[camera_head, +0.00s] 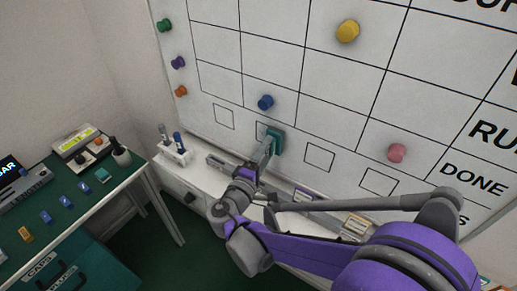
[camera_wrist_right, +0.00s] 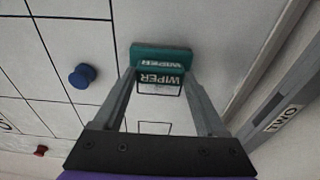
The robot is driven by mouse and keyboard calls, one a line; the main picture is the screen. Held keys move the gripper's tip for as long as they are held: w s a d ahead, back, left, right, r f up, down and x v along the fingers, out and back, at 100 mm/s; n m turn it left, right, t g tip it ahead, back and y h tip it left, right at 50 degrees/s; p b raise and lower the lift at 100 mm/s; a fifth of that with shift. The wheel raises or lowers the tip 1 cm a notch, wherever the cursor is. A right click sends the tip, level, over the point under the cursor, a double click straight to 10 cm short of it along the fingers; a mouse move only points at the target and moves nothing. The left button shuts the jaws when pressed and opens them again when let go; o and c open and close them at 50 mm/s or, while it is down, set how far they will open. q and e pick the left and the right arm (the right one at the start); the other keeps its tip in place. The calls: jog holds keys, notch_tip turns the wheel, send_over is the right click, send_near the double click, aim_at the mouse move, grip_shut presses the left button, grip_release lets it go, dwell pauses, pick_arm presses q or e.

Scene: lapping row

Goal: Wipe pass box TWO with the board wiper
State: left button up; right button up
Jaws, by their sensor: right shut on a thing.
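The board wiper (camera_head: 277,142) is a teal block lettered WIPER, and it also shows in the wrist view (camera_wrist_right: 160,55). My right gripper (camera_head: 268,149) is shut on it, with one finger on each side. The wiper is at the lower part of the whiteboard (camera_head: 285,50), over the second small box from the left in the bottom row. An edge of that box (camera_head: 260,129) shows beside it; the rest is hidden. I cannot tell whether the wiper touches the board. In the wrist view a label TWO (camera_wrist_right: 283,118) is on the rail. My left gripper is not in view.
Other small boxes (camera_head: 223,116) (camera_head: 319,157) line the board's bottom. Blue (camera_head: 265,102), yellow (camera_head: 347,31) and pink (camera_head: 397,152) magnets sit on the board. A pen holder (camera_head: 173,153) stands on the ledge below. A green-topped table (camera_head: 75,215) with several items is at left.

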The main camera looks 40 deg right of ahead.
jog(key=shift+s+d, duration=0.1)
jog(key=shift+s, duration=0.1)
jog(key=shift+w, duration=0.1)
jog(key=w+a, duration=0.2)
jog(key=w, duration=0.4)
jog(key=shift+w+a, duration=0.4)
jog(key=shift+a, duration=0.1)
jog(key=shift+w+b+v, duration=0.15)
jog(key=shift+v, duration=1.3)
jog(key=shift+w+b+v, duration=0.15)
jog(key=shift+v, duration=1.25)
jog(key=shift+a, duration=0.2)
jog(key=shift+v, duration=1.5)
jog(key=shift+w, duration=0.2)
